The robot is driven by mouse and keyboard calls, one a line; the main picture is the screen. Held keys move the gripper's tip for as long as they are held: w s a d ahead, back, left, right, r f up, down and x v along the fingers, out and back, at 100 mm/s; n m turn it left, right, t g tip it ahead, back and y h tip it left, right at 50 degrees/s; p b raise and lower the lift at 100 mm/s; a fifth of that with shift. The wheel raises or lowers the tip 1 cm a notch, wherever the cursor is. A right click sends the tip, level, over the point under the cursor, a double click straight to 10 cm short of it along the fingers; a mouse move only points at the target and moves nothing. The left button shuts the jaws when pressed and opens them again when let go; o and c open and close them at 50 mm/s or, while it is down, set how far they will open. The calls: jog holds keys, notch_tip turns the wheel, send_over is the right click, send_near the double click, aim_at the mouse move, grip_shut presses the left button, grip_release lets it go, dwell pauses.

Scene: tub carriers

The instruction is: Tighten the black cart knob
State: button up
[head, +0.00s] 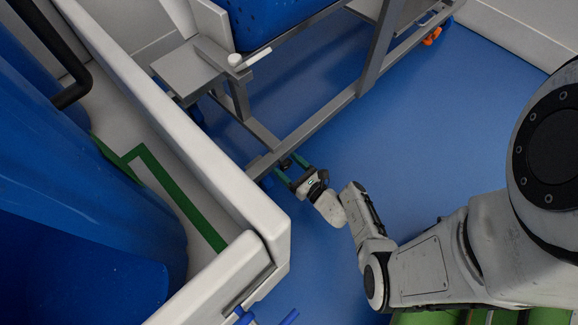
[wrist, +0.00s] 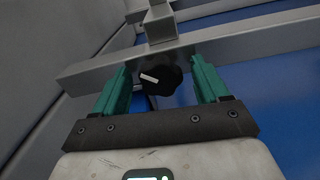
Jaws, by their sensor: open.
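The black cart knob (wrist: 161,80) has a pale bar across its face and sits on the grey metal frame of the cart (wrist: 240,40) in the wrist view. My gripper (wrist: 161,76) is open, with one green finger to the left of the knob and one to the right. A gap shows between the knob and each finger; the right gap looks wider. In the head view my gripper (head: 283,170) is at the near lower corner of the cart frame (head: 318,117). The knob is a small dark spot there, mostly hidden between the fingers.
A white low wall (head: 170,115) runs close on the left of my gripper, with large blue tubs (head: 80,200) behind it. The cart carries a blue tub (head: 265,20). A white-handled lever (head: 246,59) sticks out above. Open blue floor (head: 440,120) lies to the right.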

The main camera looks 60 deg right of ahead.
jog(key=shift+c, duration=0.4)
jog(key=c, duration=1)
jog(key=m+p, duration=0.1)
jog(key=m, duration=0.4)
jog(key=shift+d+m+p, duration=0.1)
jog(key=shift+m+p, duration=0.4)
jog(key=shift+m, duration=1.9)
